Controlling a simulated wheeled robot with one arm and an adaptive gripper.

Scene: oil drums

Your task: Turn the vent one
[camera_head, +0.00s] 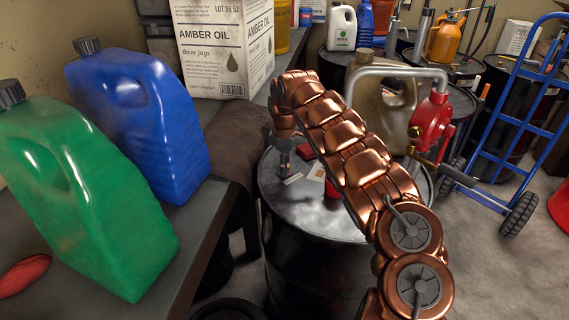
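A black oil drum (290,215) stands in the middle, with a worn grey top. My copper-coloured arm arches over it from the lower right. My gripper (284,160) points down at the far left part of the drum top; it is small and dark, and I cannot tell whether it is open or touching anything. A vent fitting cannot be made out; it may be hidden under my gripper or arm. A red piece (332,189) on the top is partly covered by my arm. A red block (305,150) sits right of my gripper, and a pale label (293,178) lies below it.
A green jug (90,205) and a blue jug (140,120) stand on the left bench. A red pump (432,120) with a grey pipe rises at the drum's right, before a tan jug (385,105). A blue hand truck (515,120) stands right. An Amber Oil box (225,50) is behind.

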